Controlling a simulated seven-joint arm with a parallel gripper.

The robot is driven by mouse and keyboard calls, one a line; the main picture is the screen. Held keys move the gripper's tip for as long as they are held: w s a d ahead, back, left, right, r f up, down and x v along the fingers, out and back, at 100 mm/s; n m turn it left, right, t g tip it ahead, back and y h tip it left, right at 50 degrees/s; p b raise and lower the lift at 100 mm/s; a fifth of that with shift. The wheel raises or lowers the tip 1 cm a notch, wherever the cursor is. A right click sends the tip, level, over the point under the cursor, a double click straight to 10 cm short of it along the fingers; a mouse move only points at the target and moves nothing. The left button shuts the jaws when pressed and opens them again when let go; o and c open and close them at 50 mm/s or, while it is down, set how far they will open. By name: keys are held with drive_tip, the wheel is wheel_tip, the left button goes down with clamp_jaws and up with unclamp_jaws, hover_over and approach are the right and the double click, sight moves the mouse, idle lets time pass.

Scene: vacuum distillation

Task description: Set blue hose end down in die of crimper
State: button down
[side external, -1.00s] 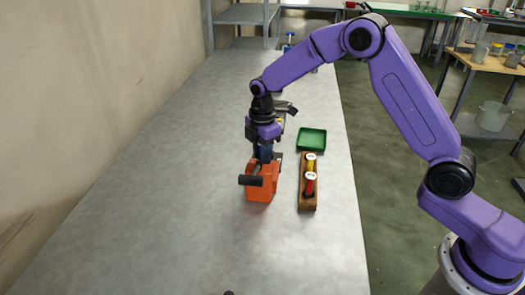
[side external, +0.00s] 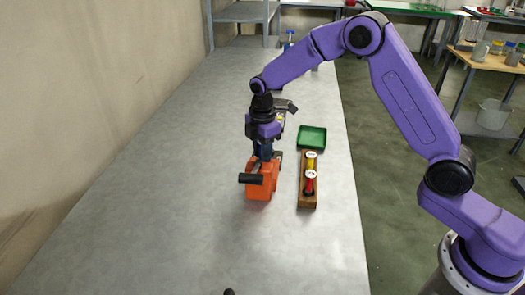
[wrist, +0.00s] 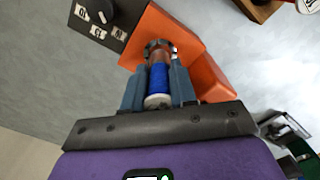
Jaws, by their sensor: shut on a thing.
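My gripper (wrist: 158,82) is shut on the blue hose end (wrist: 158,77), with one finger on each side. The copper-coloured tip of the hose end is at the die ring. I cannot tell how deep it sits in the die. In the side view, my gripper (side external: 264,153) is directly above the crimper and hides the hose end.
A wooden rack (side external: 307,202) right of the crimper holds a yellow piece (side external: 311,163) and a red piece (side external: 310,186), both white-topped. A green tray (side external: 312,138) lies behind the rack. A dark panel with labels and a knob (wrist: 102,12) adjoins the crimper. The table's left is clear.

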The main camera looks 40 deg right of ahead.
drive_tip(key=shift+f, duration=1.55)
idle(1.7)
idle(0.4)
drive_tip(key=shift+c, duration=1.3)
unclamp_jaws()
drive_tip(key=shift+s, duration=0.1)
drive_tip(key=shift+a, duration=0.1)
drive_tip(key=shift+a+r, duration=0.15)
drive_tip(key=shift+r, duration=3.15)
drive_tip(key=shift+d+r, duration=0.2)
drive_tip(key=shift+r, duration=0.05)
